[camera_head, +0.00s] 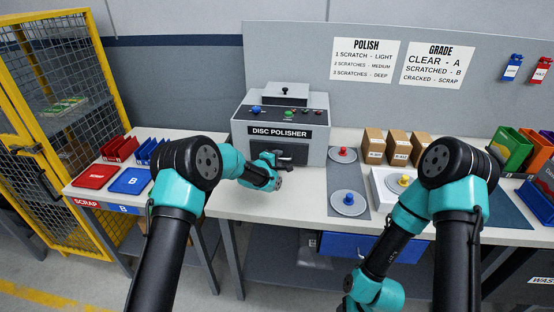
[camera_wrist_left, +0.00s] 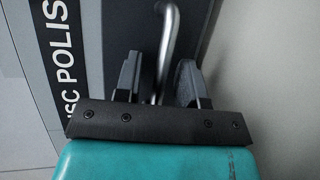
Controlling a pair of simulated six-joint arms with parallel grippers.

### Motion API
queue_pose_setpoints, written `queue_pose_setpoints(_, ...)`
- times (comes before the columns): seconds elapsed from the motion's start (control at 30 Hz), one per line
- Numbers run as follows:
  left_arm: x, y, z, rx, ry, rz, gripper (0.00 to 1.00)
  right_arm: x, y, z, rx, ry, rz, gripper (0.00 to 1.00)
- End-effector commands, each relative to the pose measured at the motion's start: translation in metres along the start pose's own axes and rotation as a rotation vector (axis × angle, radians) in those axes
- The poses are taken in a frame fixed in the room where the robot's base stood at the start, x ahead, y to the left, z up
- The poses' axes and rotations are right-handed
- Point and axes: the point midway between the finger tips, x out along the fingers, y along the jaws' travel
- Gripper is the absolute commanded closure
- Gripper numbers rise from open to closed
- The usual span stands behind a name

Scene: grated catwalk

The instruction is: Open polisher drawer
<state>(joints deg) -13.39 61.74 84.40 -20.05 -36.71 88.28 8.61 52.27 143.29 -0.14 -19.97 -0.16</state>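The disc polisher (camera_head: 313,150) is a grey machine with colored buttons on its sloped top and a "DISC POLISHER" label. It stands at the back of the white bench. Its dark front, low under the label, is partly hidden by my left gripper (camera_head: 284,160). In the left wrist view a bent silver handle (camera_wrist_left: 171,40) runs down between the two dark fingertips of the left gripper (camera_wrist_left: 158,80). The fingers stand apart on either side of the handle, with a gap visible on the left side. The drawer appears closed. My right arm is folded down at the right, its gripper out of view.
Right of the polisher, a grey mat (camera_head: 349,178) holds discs with red and blue knobs. A white tray (camera_head: 381,196) with a yellow-knobbed disc and several brown boxes (camera_head: 397,145) stand further right. Red (camera_head: 95,176) and blue (camera_head: 131,181) trays lie at the left.

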Motion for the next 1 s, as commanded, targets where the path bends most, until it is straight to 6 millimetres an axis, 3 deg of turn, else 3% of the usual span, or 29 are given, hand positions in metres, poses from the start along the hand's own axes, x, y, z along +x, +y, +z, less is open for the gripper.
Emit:
queue_pose_setpoints(0.17,-0.0002,0.0000,0.0000,0.000,0.000,0.000,0.65,0.0000,0.0000,0.0000,0.000,0.000,0.000,0.49)
queue_pose_setpoints(0.53,-0.0003,0.0000,0.0000,0.000,0.000,0.000,1.00,0.0000,0.0000,0.0000,0.000,0.000,0.000,0.49)
queue_pose_setpoints(1.0,-0.0005,-0.0003,0.0039,0.001,-0.004,0.000,1.00,0.0000,0.0000,0.0000,0.000,0.000,0.000,0.49)
